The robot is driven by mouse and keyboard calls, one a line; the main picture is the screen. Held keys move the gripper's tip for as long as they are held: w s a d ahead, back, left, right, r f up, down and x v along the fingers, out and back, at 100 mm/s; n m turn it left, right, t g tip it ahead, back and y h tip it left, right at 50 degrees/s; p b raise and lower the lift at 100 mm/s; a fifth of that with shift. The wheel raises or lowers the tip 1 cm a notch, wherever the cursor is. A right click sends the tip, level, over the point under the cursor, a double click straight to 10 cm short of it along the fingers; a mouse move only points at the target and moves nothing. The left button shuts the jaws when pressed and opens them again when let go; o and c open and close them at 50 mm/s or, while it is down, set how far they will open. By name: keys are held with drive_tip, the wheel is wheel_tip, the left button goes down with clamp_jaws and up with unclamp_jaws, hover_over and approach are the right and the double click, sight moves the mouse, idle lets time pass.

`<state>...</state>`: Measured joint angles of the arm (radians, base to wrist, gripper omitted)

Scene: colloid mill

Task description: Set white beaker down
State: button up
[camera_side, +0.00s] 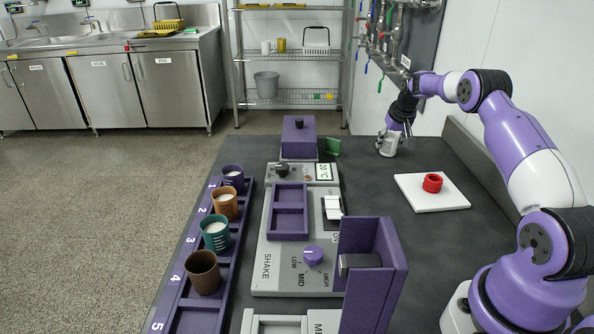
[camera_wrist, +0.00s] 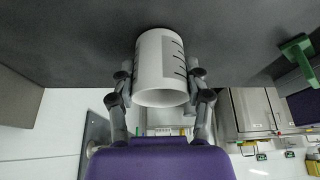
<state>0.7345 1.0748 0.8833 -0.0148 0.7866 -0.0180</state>
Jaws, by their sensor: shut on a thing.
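The white beaker (camera_side: 389,146) is at the far end of the dark bench, near its right side. It looks upright at the bench surface; I cannot tell whether its base touches. My gripper (camera_side: 392,132) is shut on it from the far side. In the wrist view the white beaker (camera_wrist: 161,68), with dark graduation marks, sits between the two fingers of my gripper (camera_wrist: 162,80). The inside of the beaker is hidden.
A white board (camera_side: 432,198) with a red ring-shaped part (camera_side: 432,183) lies nearer on the bench. A green object (camera_side: 332,146) stands left of the beaker, also in the wrist view (camera_wrist: 299,50). A purple rack (camera_side: 243,215) holds several cups beside the grey machine (camera_side: 300,262).

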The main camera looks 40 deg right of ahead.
drive_tip(key=shift+f, duration=0.1)
drive_tip(key=o, duration=1.2)
drive_tip(key=v, duration=1.2)
drive_tip(key=s+a+r+n+t, duration=0.15)
drive_tip(key=a+r, duration=0.25)
drive_tip(key=a, duration=0.4)
drive_tip(key=a+r+n, duration=0.2)
drive_tip(key=a+r, duration=0.1)
drive_tip(key=a, duration=0.5)
drive_tip(key=s+a+n+y, duration=0.1)
drive_tip(key=s+a, duration=0.3)
drive_tip(key=a, duration=0.1)
drive_tip(key=s+a+f+n+y, duration=0.1)
drive_tip(key=s+a+n, duration=0.1)
drive_tip(key=s+a, duration=0.3)
drive_tip(key=s+a+f+n+y, duration=0.1)
drive_tip(key=s+a, duration=0.4)
drive_tip(key=a, duration=0.1)
drive_tip(key=shift+s+a+f+n+t, duration=0.1)
drive_tip(key=shift+s+f+n+t, duration=0.05)
drive_tip(key=shift+n+t, duration=0.15)
